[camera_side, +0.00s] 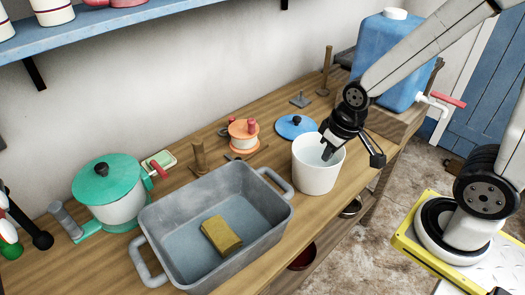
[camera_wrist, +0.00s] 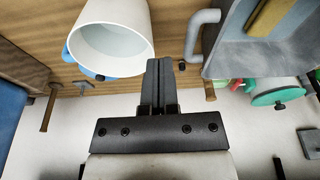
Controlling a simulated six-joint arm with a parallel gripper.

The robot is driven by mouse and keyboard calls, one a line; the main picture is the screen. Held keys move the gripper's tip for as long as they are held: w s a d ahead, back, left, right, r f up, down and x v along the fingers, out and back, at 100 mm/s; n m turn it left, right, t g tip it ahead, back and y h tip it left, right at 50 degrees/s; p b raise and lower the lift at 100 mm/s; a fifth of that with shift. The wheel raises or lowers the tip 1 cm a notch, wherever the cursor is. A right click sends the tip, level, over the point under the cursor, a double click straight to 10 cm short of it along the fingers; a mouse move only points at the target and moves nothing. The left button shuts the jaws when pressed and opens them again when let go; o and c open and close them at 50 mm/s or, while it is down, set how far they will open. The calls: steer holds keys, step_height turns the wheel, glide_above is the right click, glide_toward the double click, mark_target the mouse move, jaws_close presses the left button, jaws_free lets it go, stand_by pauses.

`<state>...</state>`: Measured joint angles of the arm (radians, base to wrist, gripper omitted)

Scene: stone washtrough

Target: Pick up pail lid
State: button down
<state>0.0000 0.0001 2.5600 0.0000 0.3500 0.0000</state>
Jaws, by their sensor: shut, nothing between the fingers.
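A blue lid with a dark knob, seemingly the pail lid (camera_side: 296,126), lies on the wooden counter just behind the white pail (camera_side: 318,165). The pail stands upright and open at the counter's front right. My gripper (camera_side: 328,153) overlaps the pail's mouth in the side view; I cannot tell if the tips are inside it. In the wrist view the shut, empty fingers (camera_wrist: 158,70) point beside the pail (camera_wrist: 112,38). There the pail hides most of the blue lid (camera_wrist: 68,54); only slivers of blue show. My gripper is apart from the lid.
A grey basin (camera_side: 160,228) with a yellow block (camera_side: 221,235) fills the front middle. A green-lidded pot (camera_side: 107,178) stands left. An orange-ended spool (camera_side: 243,134) and small tools lie left of the lid. A blue water container (camera_side: 390,60) stands at the back right.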

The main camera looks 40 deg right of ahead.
stand_by(0.3)
steer(key=shift+c, duration=0.7)
jaws_free()
steer(key=t, duration=0.2)
glide_toward(298, 118)
steer(key=x, duration=0.3)
steer(key=shift+x, duration=1.1)
steer(key=shift+w+f, duration=0.1)
steer(key=shift+f, duration=0.05)
